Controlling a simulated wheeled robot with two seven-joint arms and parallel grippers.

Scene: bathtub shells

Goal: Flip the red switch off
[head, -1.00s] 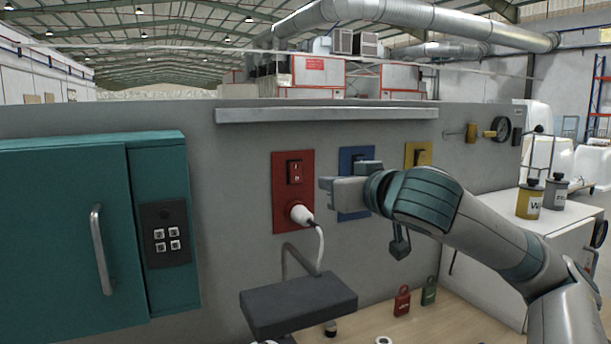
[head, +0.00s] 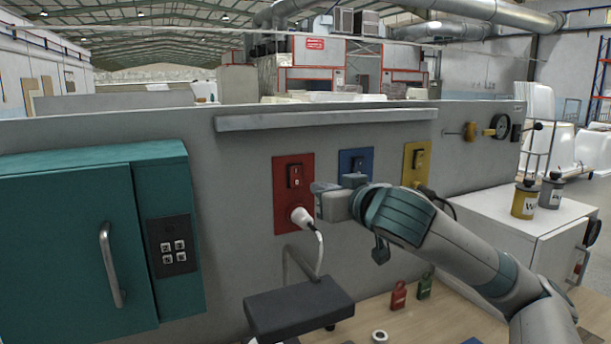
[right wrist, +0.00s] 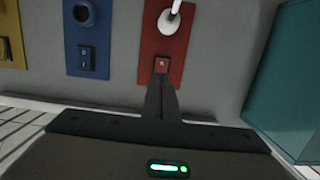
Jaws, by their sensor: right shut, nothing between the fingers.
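The red switch (head: 295,176) is a dark rocker on a red panel (head: 282,215) on the grey wall, with a white plug (head: 301,216) in the socket below it. In the right wrist view, which is upside down, the switch (right wrist: 162,64) shows just beyond my fingertips, its face partly covered by them. My right gripper (head: 317,187) is shut and empty, just right of the red panel; its fingers (right wrist: 161,82) point at the switch. I cannot tell whether they touch it. The switch's position is too small to read. My left gripper is out of view.
A blue panel (head: 349,154) and a yellow panel (head: 417,160) with switches sit to the right. A ledge (head: 325,119) runs above.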

